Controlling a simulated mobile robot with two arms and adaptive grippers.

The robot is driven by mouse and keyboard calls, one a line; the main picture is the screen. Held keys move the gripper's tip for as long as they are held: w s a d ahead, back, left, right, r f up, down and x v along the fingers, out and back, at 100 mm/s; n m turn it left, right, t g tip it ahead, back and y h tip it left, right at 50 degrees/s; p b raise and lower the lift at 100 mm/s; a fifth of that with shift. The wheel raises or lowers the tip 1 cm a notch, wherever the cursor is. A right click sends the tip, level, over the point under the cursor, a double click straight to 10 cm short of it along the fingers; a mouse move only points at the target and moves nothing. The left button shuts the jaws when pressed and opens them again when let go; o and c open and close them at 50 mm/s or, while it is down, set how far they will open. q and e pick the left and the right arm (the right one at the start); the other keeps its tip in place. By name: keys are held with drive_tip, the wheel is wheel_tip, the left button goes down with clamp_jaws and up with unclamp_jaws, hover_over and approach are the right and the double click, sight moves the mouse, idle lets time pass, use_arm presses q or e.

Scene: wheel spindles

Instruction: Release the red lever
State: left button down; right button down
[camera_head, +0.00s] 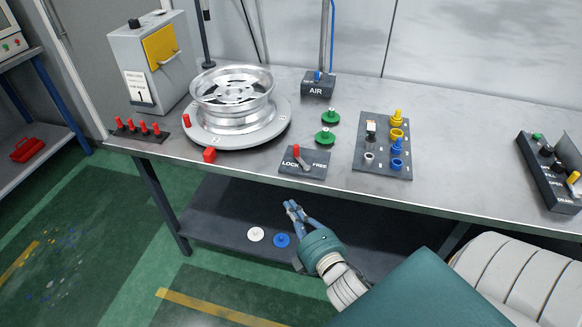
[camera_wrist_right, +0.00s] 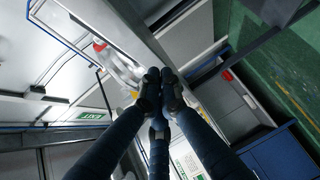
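The red lever (camera_head: 296,151) stands on a small dark plate (camera_head: 317,171) marked LOCK and FREE at the table's front edge. Its red tip leans toward the LOCK side. My right gripper (camera_head: 291,204) is below and in front of the table edge, apart from the lever. Its fingers are drawn together and hold nothing visible. In the right wrist view the fingertips (camera_wrist_right: 160,84) meet near the centre, and I cannot make out the lever there. My left gripper is not in view.
A silver wheel (camera_head: 234,97) sits on a round base left of the lever. Red pegs (camera_head: 142,127), a red block (camera_head: 209,155), green knobs (camera_head: 325,136) and a plate (camera_head: 371,174) with yellow and blue parts lie around. The table's front edge separates my right gripper from the lever.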

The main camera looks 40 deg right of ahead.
sight(291, 168)
wheel_tip(291, 168, up, 6)
drive_tip(key=d+n+t, duration=0.1)
drive_tip(key=shift+r+n, duration=0.15)
drive_tip(key=shift+n, duration=0.15)
drive_tip(key=w, duration=0.3)
drive_tip(key=w+d+p, duration=0.1)
drive_tip(key=w, duration=0.2)
drive_tip(key=w+p, duration=0.1)
drive_tip(key=w, duration=0.2)
drive_tip(key=shift+w+d+r, duration=0.15)
drive_tip(key=shift+w+d, duration=0.1)
drive_tip(key=shift+d, duration=0.05)
drive_tip(key=d, duration=0.1)
drive_tip(key=d+p, duration=0.1)
drive_tip(key=d, duration=0.1)
drive_tip(key=shift+w, duration=0.35)
drive_tip(key=shift+d, duration=0.55)
drive_tip(key=shift+h, duration=0.3)
